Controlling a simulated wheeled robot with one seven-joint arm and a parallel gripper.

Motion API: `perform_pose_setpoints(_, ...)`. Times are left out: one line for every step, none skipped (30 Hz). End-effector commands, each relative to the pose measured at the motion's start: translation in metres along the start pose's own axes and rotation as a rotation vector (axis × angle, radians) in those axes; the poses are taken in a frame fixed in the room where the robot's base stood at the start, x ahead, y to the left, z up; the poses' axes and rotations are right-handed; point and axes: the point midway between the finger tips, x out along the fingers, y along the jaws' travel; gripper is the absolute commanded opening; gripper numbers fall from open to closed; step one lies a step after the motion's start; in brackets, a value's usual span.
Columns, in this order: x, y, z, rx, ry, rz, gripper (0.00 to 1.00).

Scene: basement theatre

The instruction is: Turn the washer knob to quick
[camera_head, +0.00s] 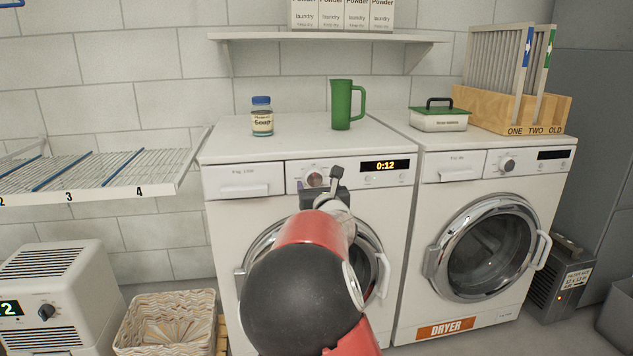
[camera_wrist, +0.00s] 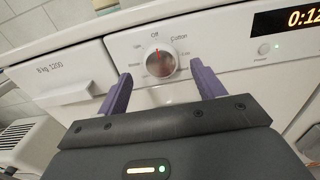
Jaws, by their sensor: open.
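The washer (camera_head: 225,235) is the left white machine, with a lit display (camera_head: 385,166) reading 0:12. Its round silver knob (camera_wrist: 160,64) is on the front panel, and in the head view the knob (camera_head: 314,179) is partly hidden by my gripper. The knob's red mark points up toward "Off"; "Cotton" is printed to its upper right, and the other labels are too small to read surely. My gripper (camera_wrist: 160,85) is open, its two purple fingers either side of and below the knob, apparently not touching it. In the head view my gripper (camera_head: 322,185) is before the panel.
The dryer (camera_head: 410,250) stands right of the washer. On the washer top are a soap jar (camera_head: 262,120) and a green jug (camera_head: 341,105). A wire rack (camera_head: 90,172) juts out at left, above a heater-like box (camera_head: 60,290) and a basket (camera_head: 165,320).

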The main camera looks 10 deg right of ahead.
Motion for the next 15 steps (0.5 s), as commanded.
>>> perform_pose_setpoints(0.008, -0.002, 0.001, -0.001, 0.001, -0.003, 0.68)
perform_pose_setpoints(0.013, -0.001, 0.001, -0.002, 0.000, -0.002, 0.68)
perform_pose_setpoints(0.017, -0.002, 0.001, -0.002, 0.000, -0.003, 0.68)
perform_pose_setpoints(0.020, -0.001, 0.002, -0.001, 0.000, -0.002, 0.68)
perform_pose_setpoints(0.023, -0.001, 0.001, 0.001, 0.000, -0.002, 0.68)
perform_pose_setpoints(0.026, -0.001, 0.000, 0.001, 0.001, -0.002, 0.68)
perform_pose_setpoints(0.027, -0.001, 0.000, 0.002, 0.001, -0.002, 0.68)
perform_pose_setpoints(0.029, -0.001, 0.000, 0.002, 0.001, -0.002, 0.68)
perform_pose_setpoints(0.030, -0.001, 0.000, 0.003, 0.001, -0.002, 0.68)
perform_pose_setpoints(0.030, -0.001, 0.000, 0.003, 0.001, -0.002, 0.68)
perform_pose_setpoints(0.030, -0.001, 0.000, 0.003, 0.001, -0.002, 0.68)
perform_pose_setpoints(0.030, -0.001, 0.000, 0.004, 0.001, -0.002, 0.68)
perform_pose_setpoints(0.030, -0.001, -0.001, 0.004, 0.001, -0.002, 0.68)
perform_pose_setpoints(0.030, -0.001, -0.001, 0.004, 0.001, -0.002, 0.68)
perform_pose_setpoints(0.030, -0.001, -0.001, 0.004, 0.001, -0.002, 0.68)
